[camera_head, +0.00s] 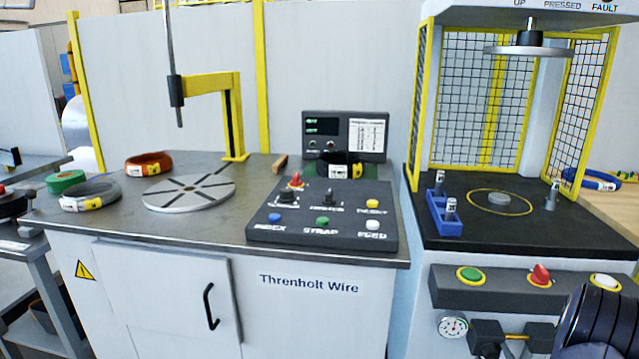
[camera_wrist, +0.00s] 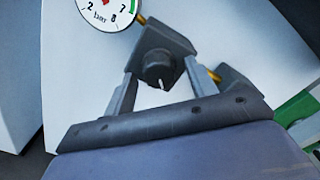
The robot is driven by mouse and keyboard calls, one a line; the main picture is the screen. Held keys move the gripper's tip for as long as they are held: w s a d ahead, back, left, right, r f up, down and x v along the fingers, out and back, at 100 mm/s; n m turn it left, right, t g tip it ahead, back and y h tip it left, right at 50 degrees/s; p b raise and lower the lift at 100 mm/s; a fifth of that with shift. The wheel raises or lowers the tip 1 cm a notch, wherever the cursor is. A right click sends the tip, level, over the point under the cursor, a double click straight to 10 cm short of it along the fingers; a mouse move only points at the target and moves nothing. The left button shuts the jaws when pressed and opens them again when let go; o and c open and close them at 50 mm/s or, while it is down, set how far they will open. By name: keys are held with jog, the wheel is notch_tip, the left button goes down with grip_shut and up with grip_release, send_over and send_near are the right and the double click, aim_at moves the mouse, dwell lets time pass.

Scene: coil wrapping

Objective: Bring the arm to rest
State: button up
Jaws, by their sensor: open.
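My gripper (camera_wrist: 160,70) is in the wrist view, with its two grey fingers apart and nothing held. In that view a dark regulator with a round knob (camera_wrist: 157,66) appears between and beyond the fingers; I cannot tell how far off it is. In the head view a black part of my arm (camera_head: 603,322) fills the lower right corner, in front of the press cabinet. The fingers cannot be made out there.
A pressure gauge (camera_head: 453,325) and the regulator (camera_head: 487,335) are on the cabinet front, close to my arm. The winding bench (camera_head: 190,215) holds a turntable (camera_head: 188,193), coils and a button panel (camera_head: 325,212). A caged press (camera_head: 530,50) stands right.

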jog(key=shift+s, duration=0.1)
jog(key=p+v, duration=0.1)
jog(key=v, duration=1)
jog(key=w+n+b, duration=0.1)
jog(key=w+n, duration=0.1)
jog(key=w, duration=0.1)
jog(key=w+d+n+b, duration=0.1)
jog(key=w+n, duration=0.1)
jog(key=w, duration=0.2)
jog(key=w+d+n+b, duration=0.1)
jog(key=w+n, duration=0.1)
jog(key=w, duration=0.1)
jog(key=shift+w+d, duration=0.25)
jog(key=shift+w, duration=0.15)
jog(key=n+b, duration=0.1)
jog(key=n, duration=0.4)
jog(key=shift+r+n+b, duration=0.15)
jog(key=shift+n+b, duration=0.15)
jog(key=shift+b, duration=0.05)
jog(key=n+b, duration=0.1)
jog(key=n, duration=0.4)
jog(key=shift+r, duration=0.1)
jog(key=n, duration=0.6)
jog(key=shift+a, duration=0.1)
jog(key=shift+a, duration=0.1)
